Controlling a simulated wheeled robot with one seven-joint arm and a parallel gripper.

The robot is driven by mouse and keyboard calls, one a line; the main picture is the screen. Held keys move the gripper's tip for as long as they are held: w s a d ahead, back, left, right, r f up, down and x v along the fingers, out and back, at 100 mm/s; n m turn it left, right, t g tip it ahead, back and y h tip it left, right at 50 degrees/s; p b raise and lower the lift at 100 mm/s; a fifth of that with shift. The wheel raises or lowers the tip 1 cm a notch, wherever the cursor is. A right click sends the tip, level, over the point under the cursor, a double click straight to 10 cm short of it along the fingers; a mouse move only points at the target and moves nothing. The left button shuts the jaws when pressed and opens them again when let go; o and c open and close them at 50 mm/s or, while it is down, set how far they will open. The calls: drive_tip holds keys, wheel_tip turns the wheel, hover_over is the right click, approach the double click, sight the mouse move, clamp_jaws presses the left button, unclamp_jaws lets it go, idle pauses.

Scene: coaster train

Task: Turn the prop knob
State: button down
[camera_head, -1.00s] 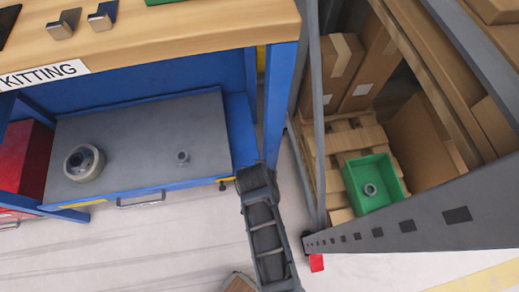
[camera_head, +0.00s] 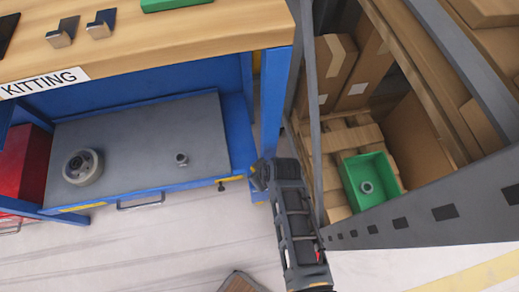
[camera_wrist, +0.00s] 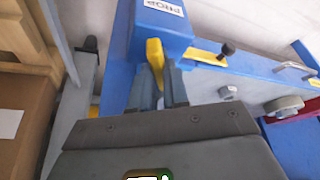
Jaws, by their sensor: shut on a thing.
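The yellow prop knob (camera_wrist: 154,52) stands out from the blue post (camera_wrist: 165,30) that carries a white PROP label (camera_wrist: 164,7) in the wrist view. My gripper (camera_wrist: 160,88) has its two grey fingers on either side of the knob and is shut on it. How far the knob is turned I cannot tell. In the head view my gripper (camera_head: 258,172) is at the lower right corner of the blue bench, beside its leg (camera_head: 276,100). The knob is hidden there behind my arm.
A black knob (camera_wrist: 227,49) sits on a yellow edge close to the right. The grey shelf (camera_head: 130,135) bears a round flanged part (camera_head: 83,167) and a small fitting (camera_head: 182,159). A rack post (camera_head: 313,120) and a green bin (camera_head: 370,180) are close on the right.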

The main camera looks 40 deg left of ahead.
drive_tip(key=shift+n+g, duration=0.3)
drive_tip(key=shift+n, duration=0.3)
drive_tip(key=c, duration=1.1)
unclamp_jaws()
drive_tip(key=shift+p+v, duration=1.3)
drive_tip(key=shift+v, duration=2.6)
